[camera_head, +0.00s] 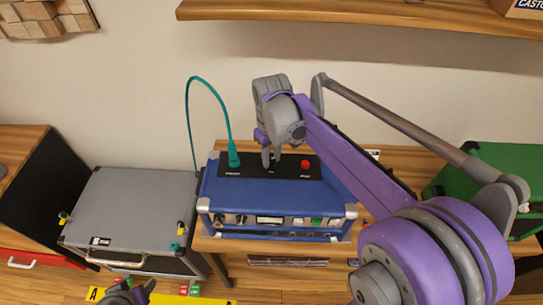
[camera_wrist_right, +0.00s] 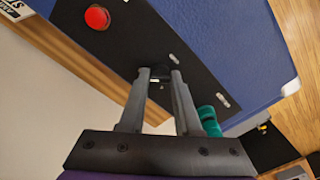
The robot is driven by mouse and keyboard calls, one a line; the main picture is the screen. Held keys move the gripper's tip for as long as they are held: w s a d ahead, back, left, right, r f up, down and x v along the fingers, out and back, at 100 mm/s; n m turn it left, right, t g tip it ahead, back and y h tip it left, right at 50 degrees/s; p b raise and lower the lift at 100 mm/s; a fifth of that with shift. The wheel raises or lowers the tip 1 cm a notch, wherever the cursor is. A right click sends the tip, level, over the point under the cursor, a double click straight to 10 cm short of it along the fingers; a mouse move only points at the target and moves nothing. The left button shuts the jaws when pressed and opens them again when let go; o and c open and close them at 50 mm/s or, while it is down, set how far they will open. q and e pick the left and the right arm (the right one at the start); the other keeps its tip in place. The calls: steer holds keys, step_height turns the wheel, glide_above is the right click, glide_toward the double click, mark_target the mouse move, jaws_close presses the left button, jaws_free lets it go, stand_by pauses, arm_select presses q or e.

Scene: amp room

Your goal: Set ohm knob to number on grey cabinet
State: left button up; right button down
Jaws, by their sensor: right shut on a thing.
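The blue amp (camera_head: 275,205) stands on a wooden table, with a black panel (camera_head: 235,169) along the back of its top. My right gripper (camera_head: 271,163) points down at the middle of this panel. In the right wrist view my right gripper (camera_wrist_right: 160,80) is shut on a small black knob (camera_wrist_right: 160,70), mostly hidden between the fingers. The knob's setting cannot be read. The grey cabinet (camera_head: 135,205) stands to the left, with a small black-and-white label (camera_head: 100,241) on its front edge, too small to read. My left gripper (camera_head: 132,292) shows partly at the bottom edge.
A teal cable (camera_head: 208,85) arches from its plug (camera_head: 233,155) at the panel's left end. A red button (camera_head: 305,164) is on the panel's right; it also shows in the wrist view (camera_wrist_right: 97,18). A green case (camera_head: 490,180) stands at right. A wooden shelf (camera_head: 380,14) hangs above.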

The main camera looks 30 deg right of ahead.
mark_target(272, 160)
steer(key=c, duration=0.6)
jaws_free()
steer(key=shift+r, duration=0.1)
step_height(272, 160, up, 11)
steer(key=shift+p, duration=0.35)
steer(key=shift+f, duration=0.2)
